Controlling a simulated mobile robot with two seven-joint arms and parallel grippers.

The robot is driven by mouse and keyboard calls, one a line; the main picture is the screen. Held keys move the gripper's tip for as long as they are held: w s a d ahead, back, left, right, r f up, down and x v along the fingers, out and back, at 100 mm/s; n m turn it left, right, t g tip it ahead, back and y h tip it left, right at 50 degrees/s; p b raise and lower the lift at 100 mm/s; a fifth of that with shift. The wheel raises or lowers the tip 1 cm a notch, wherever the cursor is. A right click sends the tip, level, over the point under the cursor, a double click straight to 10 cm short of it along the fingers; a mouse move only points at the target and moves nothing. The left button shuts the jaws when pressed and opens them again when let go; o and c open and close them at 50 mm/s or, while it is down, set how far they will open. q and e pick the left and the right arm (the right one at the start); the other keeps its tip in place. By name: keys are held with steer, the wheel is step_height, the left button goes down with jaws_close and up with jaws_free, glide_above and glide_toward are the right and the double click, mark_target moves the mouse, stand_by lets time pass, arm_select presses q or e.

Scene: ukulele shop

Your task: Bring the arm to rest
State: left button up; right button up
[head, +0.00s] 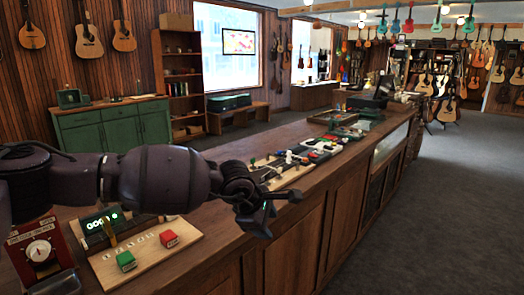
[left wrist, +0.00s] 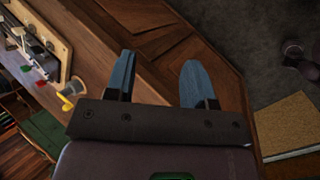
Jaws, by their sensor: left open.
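My left arm comes in from the left in the head view and reaches across the wooden counter (head: 222,236). Its gripper (head: 278,212) hangs near the counter's front edge. In the left wrist view the two blue-grey fingers (left wrist: 160,80) stand apart with nothing between them. The counter's wooden front panels (left wrist: 165,45) show behind the fingers. My right gripper is in neither view.
A board with a green block (head: 126,261) and a red block (head: 169,239), and a red dial box (head: 38,252), sit at the counter's near left. Several small parts lie on boards (head: 290,165) beyond the gripper. Carpeted floor (head: 440,200) at right is clear.

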arm_select(q)
steer(key=s+d+r+n+g+h, duration=0.2)
steer(key=s+d+r+n+h, duration=0.7)
steer(key=d+n+h, duration=0.4)
steer(key=w+a+f+n+t, duration=0.2)
steer(key=a+n+t, duration=0.8)
steer(key=n, duration=0.9)
steer(key=s+a+f+n+t+y, duration=0.2)
steer(key=a+f+n+t+y, duration=0.2)
steer(key=a+f+n+y, duration=1)
steer(key=s+a+f+n+g+y, duration=0.2)
steer(key=s+a+f+n, duration=0.3)
steer(key=s+a+f, duration=0.4)
steer(key=s+a+f+n+g+y, duration=0.1)
steer(key=s+a+f+n, duration=0.5)
steer(key=s+f, duration=0.9)
steer(key=s+a+g, duration=0.1)
steer(key=a, duration=0.1)
steer(key=shift+s+a+g+y, duration=0.15)
steer(key=shift+a+g+y, duration=0.2)
steer(key=shift+g+y, duration=0.05)
